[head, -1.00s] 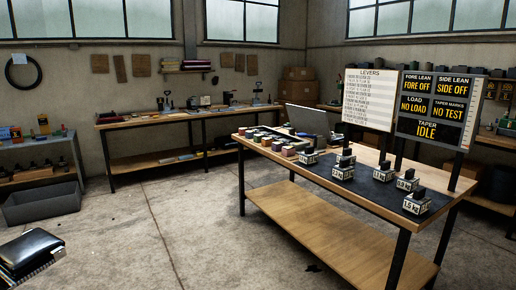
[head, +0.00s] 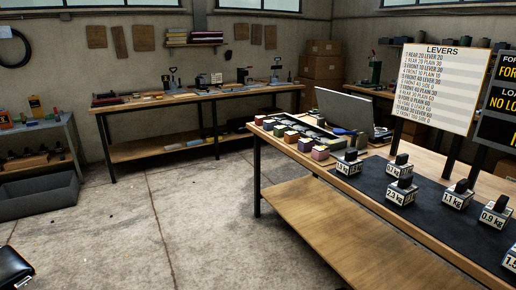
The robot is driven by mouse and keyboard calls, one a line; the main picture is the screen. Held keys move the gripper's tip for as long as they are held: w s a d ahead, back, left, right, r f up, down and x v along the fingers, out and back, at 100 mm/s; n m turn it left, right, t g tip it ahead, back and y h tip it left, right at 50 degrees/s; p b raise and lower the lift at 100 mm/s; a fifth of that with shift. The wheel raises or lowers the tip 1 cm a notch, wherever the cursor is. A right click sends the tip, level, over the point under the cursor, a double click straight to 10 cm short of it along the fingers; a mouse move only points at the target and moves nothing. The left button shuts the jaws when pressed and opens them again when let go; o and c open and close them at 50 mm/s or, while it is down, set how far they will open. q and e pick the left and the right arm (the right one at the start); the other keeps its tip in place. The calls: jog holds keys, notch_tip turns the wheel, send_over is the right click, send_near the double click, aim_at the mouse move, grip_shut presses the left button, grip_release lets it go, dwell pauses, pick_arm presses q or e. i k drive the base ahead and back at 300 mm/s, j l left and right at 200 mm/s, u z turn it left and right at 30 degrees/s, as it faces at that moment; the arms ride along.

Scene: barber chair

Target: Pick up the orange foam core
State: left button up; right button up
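A row of small coloured blocks (head: 291,137) lies along the near left edge of the workbench on the right. They have dark sides and differently coloured faces. At this size I cannot tell which one is the orange foam core. Neither of my grippers is in view.
The blocks' workbench (head: 345,225) also holds a grey laptop-like panel (head: 343,108), a dark mat with several labelled weights (head: 401,192) and a levers board (head: 437,87). A long bench (head: 190,100) stands at the back. A grey bin (head: 38,197) is at left. Floor between is clear.

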aim_at(292, 137)
jog(key=i+z, duration=0.1)
jog(key=i, duration=0.4)
jog(key=i+j+z, duration=0.1)
jog(key=i, duration=0.4)
jog(key=i+j, duration=0.1)
jog(key=i, duration=0.4)
jog(key=i+j+z, duration=0.15)
jog(key=i, duration=0.4)
